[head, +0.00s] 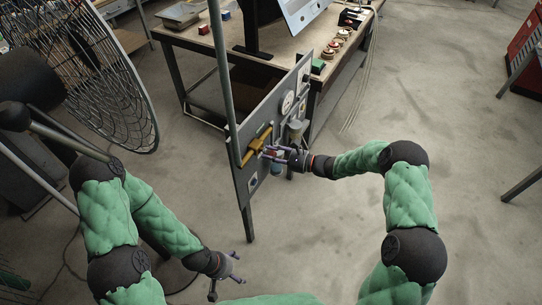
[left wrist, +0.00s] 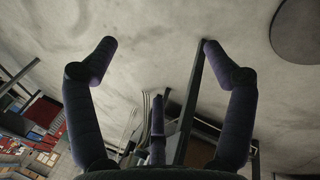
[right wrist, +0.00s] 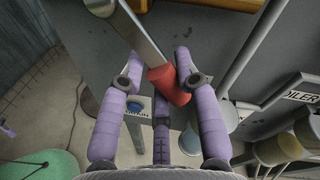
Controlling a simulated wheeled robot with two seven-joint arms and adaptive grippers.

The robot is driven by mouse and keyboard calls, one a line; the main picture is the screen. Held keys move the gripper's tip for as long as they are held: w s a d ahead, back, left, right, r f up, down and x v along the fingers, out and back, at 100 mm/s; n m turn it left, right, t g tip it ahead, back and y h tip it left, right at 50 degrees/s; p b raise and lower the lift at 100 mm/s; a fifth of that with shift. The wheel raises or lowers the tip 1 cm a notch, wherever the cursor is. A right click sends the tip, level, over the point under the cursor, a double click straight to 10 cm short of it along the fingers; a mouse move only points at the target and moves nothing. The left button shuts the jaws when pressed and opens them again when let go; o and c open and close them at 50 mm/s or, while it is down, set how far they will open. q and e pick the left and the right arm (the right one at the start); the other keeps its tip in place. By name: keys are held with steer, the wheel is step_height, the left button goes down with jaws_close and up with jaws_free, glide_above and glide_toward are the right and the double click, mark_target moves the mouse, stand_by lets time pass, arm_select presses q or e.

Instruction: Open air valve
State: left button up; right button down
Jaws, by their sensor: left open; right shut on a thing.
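The red grip is largely hidden in the head view. My left gripper (head: 226,275) is open and empty, low in front of the panel; its spread fingers (left wrist: 157,45) also show in the left wrist view.
The panel (head: 242,185) also carries a round gauge (head: 287,103) and funnel-like fittings (head: 296,129). A workbench (head: 285,66) with a monitor stands behind it. A large caged fan (head: 110,70) is at the left. The floor to the right is mostly clear.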

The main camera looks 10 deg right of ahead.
arm_select(q)
steer(key=shift+w+f, duration=0.15)
steer(key=shift+w, duration=0.1)
steer(key=c, duration=0.8)
steer(key=w+f, duration=0.1)
steer(key=w+t, duration=0.1)
steer(key=w, duration=0.1)
steer(key=shift+d+f+n, duration=0.15)
steer(key=shift+f+n, duration=0.15)
steer(key=shift+f, duration=0.05)
jaws_close()
steer(key=n+t+h, duration=0.5)
steer(key=n+t, duration=0.7)
steer(key=t, duration=1)
glide_toward(270, 153)
steer(key=w+d+r, duration=0.1)
steer(key=w+d, duration=0.1)
steer(key=w, duration=0.3)
steer(key=shift+w+d+r, duration=0.25)
steer(key=shift+w+r, duration=0.1)
steer(key=shift+w, duration=0.05)
